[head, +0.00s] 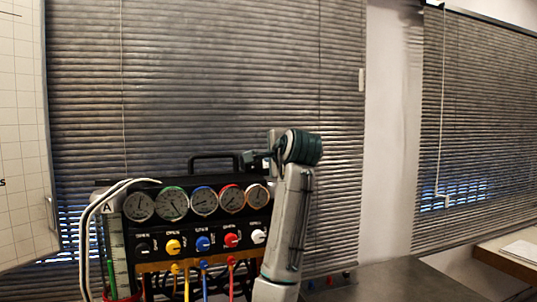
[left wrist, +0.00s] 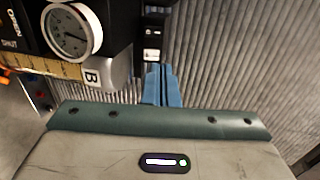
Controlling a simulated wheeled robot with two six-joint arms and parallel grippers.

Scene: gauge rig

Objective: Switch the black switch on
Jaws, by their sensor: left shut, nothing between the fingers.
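In the left wrist view a narrow dark strip at the right end of the gauge rig carries a dark switch-like part (left wrist: 156,11) and, below it, a part with small white faces (left wrist: 152,54). I cannot tell for sure which is the black switch, nor its position. My left gripper (left wrist: 160,70) has blue fingers shut together and empty, with the tips just below this strip in the picture; contact cannot be told. In the head view my left arm rises in front of the rig's right end, and its fingertips are not clear. My right gripper is not in view.
The rig has a row of several gauges (head: 203,201) above coloured knobs, including a black knob (head: 143,248). A carry handle (head: 214,158) tops it, and white hoses (head: 92,220) hang at its left. A grey tabletop (head: 405,282) lies to the right; blinds hang behind.

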